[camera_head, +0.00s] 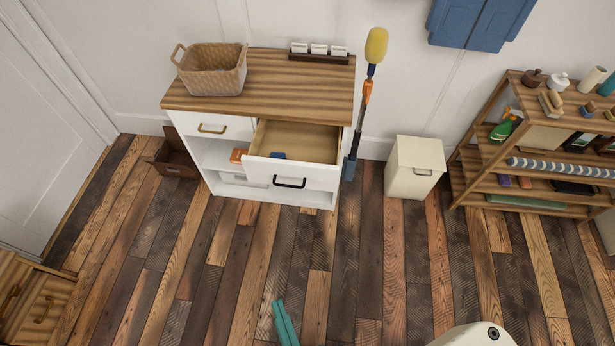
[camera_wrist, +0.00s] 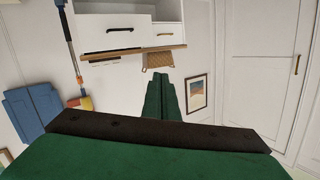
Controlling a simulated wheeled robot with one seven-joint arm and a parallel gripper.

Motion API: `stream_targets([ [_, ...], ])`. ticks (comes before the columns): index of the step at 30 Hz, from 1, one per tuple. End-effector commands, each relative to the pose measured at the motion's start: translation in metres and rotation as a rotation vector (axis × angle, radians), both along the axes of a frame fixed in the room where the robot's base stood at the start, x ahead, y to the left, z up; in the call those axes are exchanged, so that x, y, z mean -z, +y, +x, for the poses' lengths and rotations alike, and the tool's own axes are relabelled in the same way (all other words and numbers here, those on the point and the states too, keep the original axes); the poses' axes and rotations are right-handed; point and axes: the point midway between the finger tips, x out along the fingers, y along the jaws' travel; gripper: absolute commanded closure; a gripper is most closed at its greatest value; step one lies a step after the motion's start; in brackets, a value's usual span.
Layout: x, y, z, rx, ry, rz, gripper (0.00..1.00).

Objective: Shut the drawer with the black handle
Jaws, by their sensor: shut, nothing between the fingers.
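The drawer (camera_head: 318,174) with the black handle (camera_head: 290,183) is pulled well out of the right side of a white cabinet with a wooden top. Its front faces the open floor, and a small blue item (camera_head: 277,155) lies inside. In the wrist view, which is upside down, the black handle (camera_wrist: 120,30) shows at the upper left. My gripper (camera_head: 278,302) is low at the bottom of the head view, in front of the cabinet and well apart from the drawer. Its green fingers (camera_wrist: 161,78) are together and empty.
A basket (camera_head: 212,70) stands on the cabinet top (camera_head: 275,90). A brass-handled drawer (camera_head: 212,127) is shut at left. A long-handled duster (camera_head: 362,110) and a white bin (camera_head: 414,168) stand right of the cabinet. The plank floor before the drawer is clear.

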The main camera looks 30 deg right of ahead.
Motion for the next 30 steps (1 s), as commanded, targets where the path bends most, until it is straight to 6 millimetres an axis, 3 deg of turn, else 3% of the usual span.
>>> stream_targets([
  [3, 0.028, -0.016, 0.035, 0.107, -0.071, 0.188, 1.0],
  [12, 0.084, -0.075, 0.126, 0.343, -0.275, 0.654, 1.0],
  [21, 0.118, -0.144, 0.216, 0.499, -0.48, 1.049, 1.0],
  [24, 0.123, -0.161, 0.234, 0.529, -0.525, 1.131, 1.0],
  [30, 0.128, -0.178, 0.251, 0.557, -0.568, 1.205, 1.0],
])
